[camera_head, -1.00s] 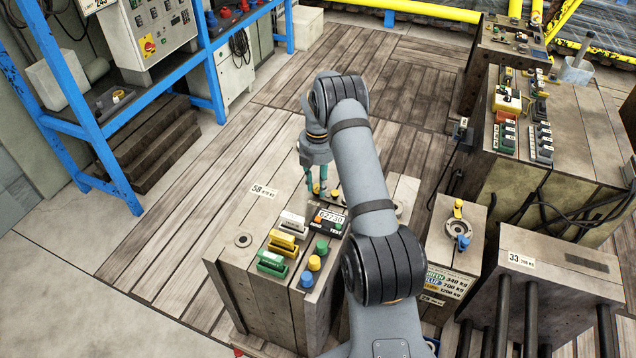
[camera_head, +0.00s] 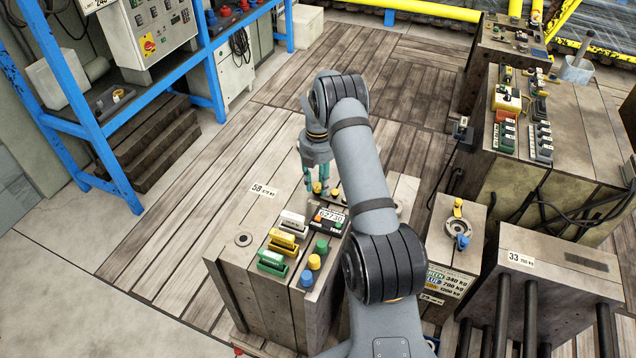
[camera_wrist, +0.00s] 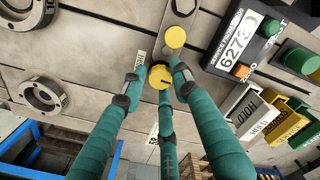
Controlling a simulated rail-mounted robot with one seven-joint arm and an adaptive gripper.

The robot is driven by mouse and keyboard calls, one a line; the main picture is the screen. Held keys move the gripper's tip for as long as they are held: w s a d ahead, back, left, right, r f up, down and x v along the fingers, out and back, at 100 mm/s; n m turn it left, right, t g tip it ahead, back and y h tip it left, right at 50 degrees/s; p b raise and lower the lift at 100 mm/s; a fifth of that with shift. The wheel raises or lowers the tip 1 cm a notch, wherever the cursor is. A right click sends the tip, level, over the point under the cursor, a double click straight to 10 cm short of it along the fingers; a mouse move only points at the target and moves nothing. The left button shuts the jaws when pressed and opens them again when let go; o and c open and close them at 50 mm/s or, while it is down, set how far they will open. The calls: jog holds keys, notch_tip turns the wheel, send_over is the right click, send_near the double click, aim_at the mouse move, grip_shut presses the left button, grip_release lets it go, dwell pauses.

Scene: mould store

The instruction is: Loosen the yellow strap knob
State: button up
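A yellow round knob (camera_wrist: 160,77) sits between my gripper's fingers in the wrist view, at one end of a short grey strap (camera_wrist: 167,57). A second yellow round piece (camera_wrist: 175,37) lies on the strap just beyond it. Small gaps seem to show between the side tips and the knob; contact with the rear finger cannot be told. In the head view my gripper (camera_head: 317,190) points down over the far part of block 58 (camera_head: 225,262), with the yellow knob (camera_head: 317,188) at its tips.
Block 58 also carries a numbered display box (camera_wrist: 240,38), green, yellow and white labelled pieces (camera_head: 283,240), and blue, orange and green knobs (camera_head: 314,262). Two metal rings (camera_wrist: 43,95) lie to the left in the wrist view. A small block (camera_head: 458,235) stands to the right.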

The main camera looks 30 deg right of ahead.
aim_at(318, 186)
jog(key=shift+o, duration=1.4)
jog(key=shift+r, duration=0.1)
notch_tip(318, 186, up, 12)
notch_tip(318, 186, down, 12)
jog(key=shift+f, duration=0.2)
jog(key=shift+r, duration=0.2)
